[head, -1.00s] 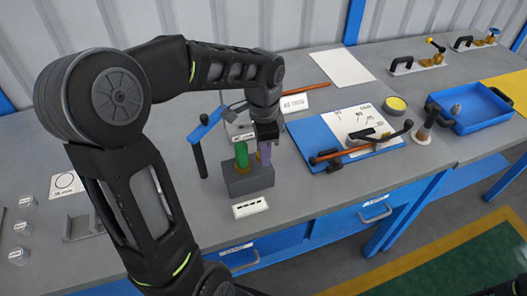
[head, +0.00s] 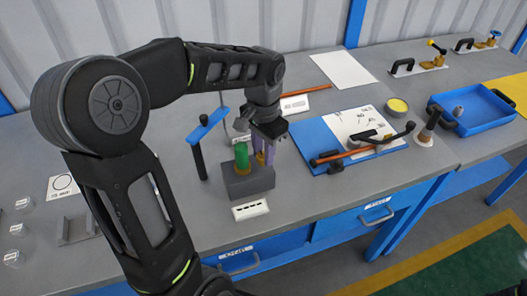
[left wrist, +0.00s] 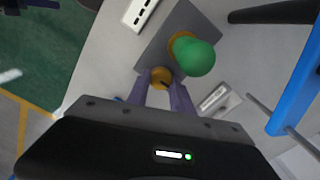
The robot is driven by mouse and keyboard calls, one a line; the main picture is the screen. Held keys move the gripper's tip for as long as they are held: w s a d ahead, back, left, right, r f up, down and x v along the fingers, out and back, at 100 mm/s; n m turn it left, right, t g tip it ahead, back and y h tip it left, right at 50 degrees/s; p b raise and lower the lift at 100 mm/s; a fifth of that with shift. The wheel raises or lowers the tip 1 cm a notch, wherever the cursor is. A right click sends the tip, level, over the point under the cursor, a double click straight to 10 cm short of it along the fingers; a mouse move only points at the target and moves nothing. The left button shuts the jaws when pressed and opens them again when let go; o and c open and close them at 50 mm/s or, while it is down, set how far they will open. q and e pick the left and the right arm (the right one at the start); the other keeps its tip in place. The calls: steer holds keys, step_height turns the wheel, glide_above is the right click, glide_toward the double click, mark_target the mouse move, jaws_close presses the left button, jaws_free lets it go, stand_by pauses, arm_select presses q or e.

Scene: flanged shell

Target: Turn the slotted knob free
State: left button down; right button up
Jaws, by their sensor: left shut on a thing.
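The small brass knob (left wrist: 161,76) stands on the grey block, with a dark slot mark on it in the left wrist view. My left gripper (head: 263,158) reaches down over the right part of the grey block (head: 248,184). Its purple fingers lie on either side of the knob and are shut on it. In the head view the fingers mostly hide the knob. A green rounded cylinder (head: 241,156) stands upright in a brass collar beside it, and it also shows in the left wrist view (left wrist: 194,57). My right gripper is not in view.
A blue-topped stand with a black post (head: 199,158) is just left of the block. The blue board (head: 312,137) with an orange rod is to the right.

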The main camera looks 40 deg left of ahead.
arm_select(q)
steer(key=c, duration=1.1)
jaws_free()
steer(key=shift+r, duration=0.1)
step_height(320, 180, up, 8)
steer(key=shift+f, duration=0.15)
